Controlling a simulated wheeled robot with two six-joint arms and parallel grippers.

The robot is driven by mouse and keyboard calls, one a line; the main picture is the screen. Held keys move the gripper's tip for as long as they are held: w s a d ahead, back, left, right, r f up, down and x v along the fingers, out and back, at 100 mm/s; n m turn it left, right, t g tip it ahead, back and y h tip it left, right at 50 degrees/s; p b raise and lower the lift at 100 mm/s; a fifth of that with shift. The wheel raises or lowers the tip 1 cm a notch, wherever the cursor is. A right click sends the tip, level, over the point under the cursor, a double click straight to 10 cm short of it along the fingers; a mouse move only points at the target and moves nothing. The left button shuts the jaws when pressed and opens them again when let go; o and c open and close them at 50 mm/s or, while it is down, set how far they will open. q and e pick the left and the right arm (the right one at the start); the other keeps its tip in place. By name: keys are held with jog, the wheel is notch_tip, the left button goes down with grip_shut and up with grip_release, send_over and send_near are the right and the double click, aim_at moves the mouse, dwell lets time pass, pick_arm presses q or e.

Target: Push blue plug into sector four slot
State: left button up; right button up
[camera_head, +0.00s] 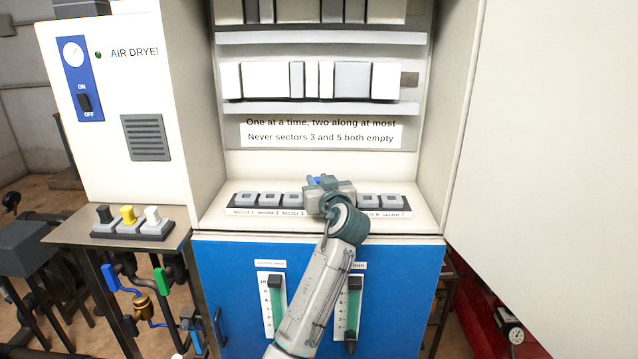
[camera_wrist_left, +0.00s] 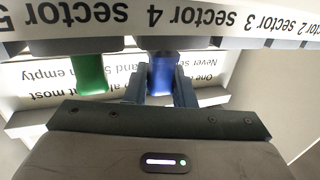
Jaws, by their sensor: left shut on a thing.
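My left gripper (camera_head: 319,186) is over the middle of the sector slot row. It covers sectors four and five there. In the left wrist view, my left gripper (camera_wrist_left: 160,92) is shut on the blue plug (camera_wrist_left: 162,73), which stands between its two fingers. In the upside-down wrist view the plug is close to the "sector 4" label (camera_wrist_left: 190,17). How deep it sits in the slot is hidden. A green plug (camera_wrist_left: 88,75) stands beside it, near the sector five lettering. My right gripper is out of view.
Grey slots show on either side of my gripper, sectors one to three (camera_head: 269,199) and six and seven (camera_head: 380,201). A rack with black, yellow and white plugs (camera_head: 129,218) is on a side table at left. A sign (camera_head: 320,133) is on the panel behind.

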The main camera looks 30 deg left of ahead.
pick_arm(q)
jog(key=shift+f+b, duration=0.5)
jog(key=o, duration=0.7)
jog(key=shift+v, duration=2.85)
jog(key=shift+b+v, duration=0.5)
jog(key=shift+v, duration=2.2)
